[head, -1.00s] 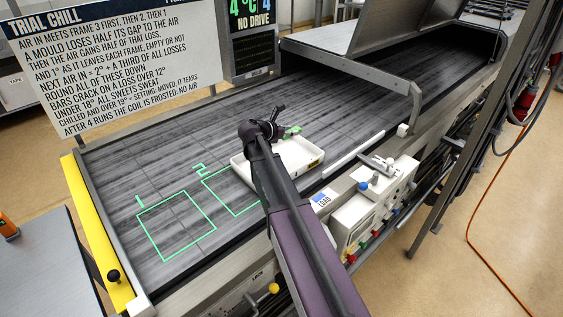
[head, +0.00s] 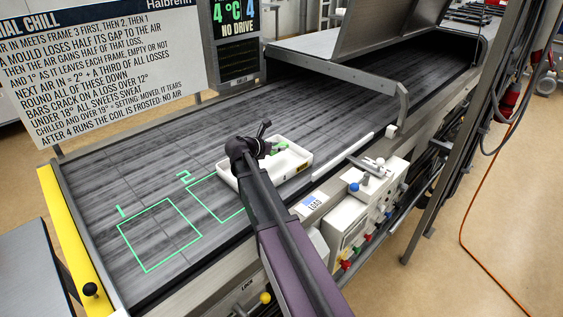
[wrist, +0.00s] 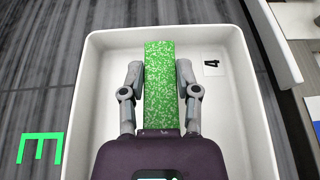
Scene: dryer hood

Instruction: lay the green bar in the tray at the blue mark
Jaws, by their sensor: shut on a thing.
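The white tray (head: 303,161) stands on the dark belt and fills much of the wrist view (wrist: 235,125). My gripper (head: 270,148) is over the tray, fingers pointing down into it. In the wrist view, its two fingers (wrist: 160,78) flank the speckled green bar (wrist: 160,95) and are shut on it. The bar lies lengthwise between the tray's side walls; its near end is hidden by my gripper. I cannot tell whether it touches the tray floor. A bit of green shows in the head view (head: 279,146). A blue-and-white label marked LOAD (head: 313,202) is on the belt's near edge.
Green outlined frames marked 1 (head: 160,235) and 2 (head: 215,198) are empty on the belt. A metal hood (head: 375,35) covers the far end. A control box with colored knobs (head: 362,205) stands at the near side. A small tag marked 4 (wrist: 212,63) is inside the tray.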

